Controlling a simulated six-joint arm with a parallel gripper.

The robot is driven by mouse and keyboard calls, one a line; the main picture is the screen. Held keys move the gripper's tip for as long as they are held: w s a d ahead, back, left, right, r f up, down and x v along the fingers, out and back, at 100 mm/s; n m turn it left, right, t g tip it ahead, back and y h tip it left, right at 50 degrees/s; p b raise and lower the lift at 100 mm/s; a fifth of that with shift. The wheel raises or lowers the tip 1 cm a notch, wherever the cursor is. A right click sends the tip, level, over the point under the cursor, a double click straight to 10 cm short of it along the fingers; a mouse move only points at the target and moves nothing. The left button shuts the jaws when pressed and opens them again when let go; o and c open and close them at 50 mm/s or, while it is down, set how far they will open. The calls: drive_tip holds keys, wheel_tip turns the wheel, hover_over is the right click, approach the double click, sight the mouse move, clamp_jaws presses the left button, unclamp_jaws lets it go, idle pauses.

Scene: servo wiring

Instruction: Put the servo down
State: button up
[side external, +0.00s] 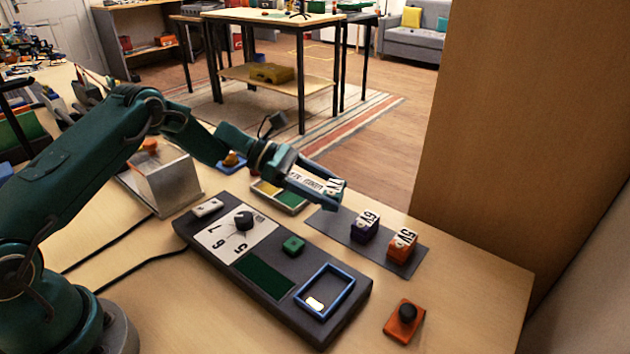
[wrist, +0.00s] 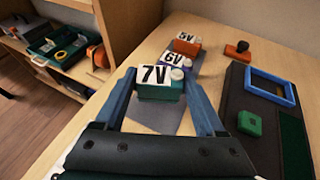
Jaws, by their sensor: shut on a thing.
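My gripper (side external: 322,187) is shut on the 7V servo, a green block with a white label and a pale round horn. The 7V servo (wrist: 158,86) shows between the two blue fingers in the wrist view.
The dark test panel (side external: 215,245) carries a dial (side external: 243,222), a green block (side external: 293,244) and a blue-rimmed frame (side external: 347,284). An orange base with a black knob (side external: 405,318) stands near the front. A shallow tray (side external: 291,203) and a metal box (side external: 160,180) lie behind.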

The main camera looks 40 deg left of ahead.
drive_tip(key=shift+f, duration=1.7)
drive_tip(key=shift+f, duration=0.2)
drive_tip(key=o, duration=1.4)
drive_tip(key=shift+c, duration=0.2)
drive_tip(key=shift+r, duration=0.1)
